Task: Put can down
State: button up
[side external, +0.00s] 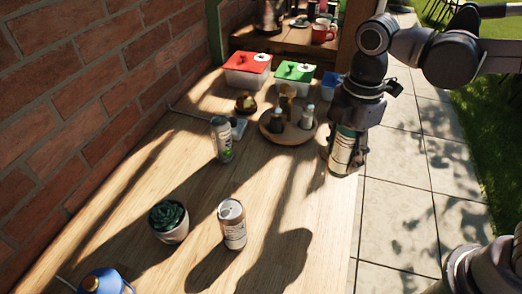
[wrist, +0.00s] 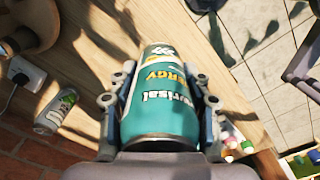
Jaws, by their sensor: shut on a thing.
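A teal and silver can (wrist: 160,105) with "ENERGY" lettering is between the fingers of my gripper (wrist: 162,84). In the side external view my gripper (side external: 345,160) is shut around this can (side external: 342,145), which is roughly upright at the right edge of the wooden table (side external: 285,215). The can's lower end shows below the fingers. I cannot tell whether it touches the table. Two other cans stand on the table: a silver and green one (side external: 221,140) and a silver and white one (side external: 232,225).
A round wooden tray (side external: 290,137) with bottles stands just left of my gripper. Red-lidded (side external: 246,70) and green-lidded (side external: 294,75) boxes are behind it. A potted succulent (side external: 168,220) is at front left. The table's middle and front right have free room.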

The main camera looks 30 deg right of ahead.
jog(key=w+a+m, duration=0.4)
jog(key=w, duration=0.6)
jog(key=shift+s+a+f, duration=0.15)
jog(key=shift+a+f, duration=2.65)
jog(key=shift+f, duration=0.15)
jog(key=shift+s+a+f, duration=0.1)
jog(key=shift+a+f, duration=2.65)
jog(key=shift+f, duration=0.15)
jog(key=shift+f, duration=0.2)
jog(key=o, duration=1.4)
jog(key=shift+c, duration=0.2)
jog(key=shift+r, duration=0.1)
